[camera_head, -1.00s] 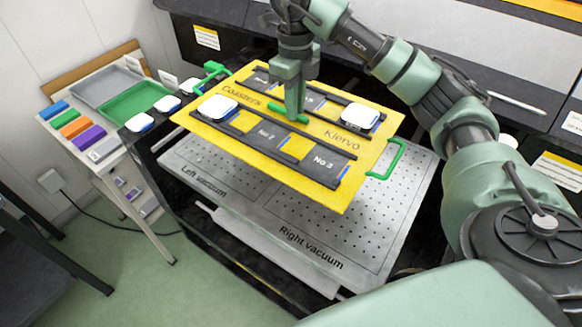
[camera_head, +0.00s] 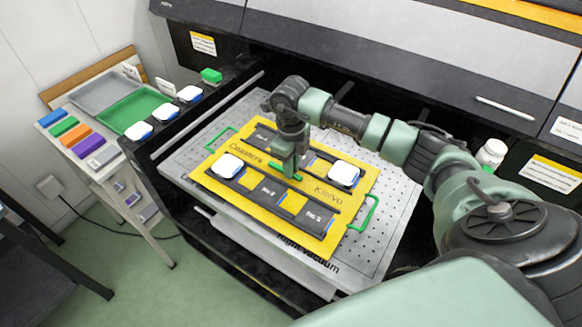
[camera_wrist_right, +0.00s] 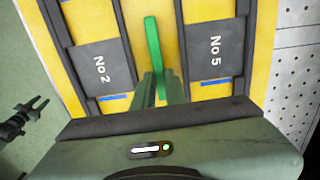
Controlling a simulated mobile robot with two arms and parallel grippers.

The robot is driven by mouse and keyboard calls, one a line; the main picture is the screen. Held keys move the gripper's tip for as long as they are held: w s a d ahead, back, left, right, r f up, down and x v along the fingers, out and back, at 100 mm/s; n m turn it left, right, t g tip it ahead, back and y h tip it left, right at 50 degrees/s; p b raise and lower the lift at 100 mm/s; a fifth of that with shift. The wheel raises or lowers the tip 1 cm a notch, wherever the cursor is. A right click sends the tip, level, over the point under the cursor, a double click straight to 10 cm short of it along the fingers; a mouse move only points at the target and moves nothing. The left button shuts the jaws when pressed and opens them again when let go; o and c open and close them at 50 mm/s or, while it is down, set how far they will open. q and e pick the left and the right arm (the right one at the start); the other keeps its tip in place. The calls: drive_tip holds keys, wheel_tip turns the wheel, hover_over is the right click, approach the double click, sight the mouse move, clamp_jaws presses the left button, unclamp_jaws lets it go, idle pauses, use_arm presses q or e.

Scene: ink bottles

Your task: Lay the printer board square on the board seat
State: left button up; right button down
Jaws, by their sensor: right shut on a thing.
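The yellow printer board (camera_head: 325,193), printed "Coasters" and "Klervo", carries dark numbered panels and two white coasters (camera_head: 228,166) (camera_head: 344,173). My right gripper (camera_head: 286,172) points down and is shut on the green bar at the board's middle; the bar (camera_wrist_right: 152,50) also shows in the right wrist view. The board is over the grey perforated vacuum bed (camera_head: 402,205), its edges roughly parallel to the bed's. I cannot tell whether it touches the bed. A dark pronged shape (camera_wrist_right: 20,120), perhaps my left gripper, shows in the right wrist view.
A side table at left holds a grey tray (camera_head: 100,90), a green tray (camera_head: 133,108) and several coloured blocks. Several white coasters (camera_head: 165,104) sit on the printer's left ledge. The printer housing (camera_head: 420,70) rises behind the bed. A white bottle (camera_head: 491,152) stands at right.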

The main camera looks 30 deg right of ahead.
drive_tip(key=shift+f, duration=0.55)
drive_tip(key=shift+w, duration=0.1)
drive_tip(key=shift+f, duration=0.2)
drive_tip(key=c, duration=1.5)
unclamp_jaws()
drive_tip(key=shift+o, duration=0.2)
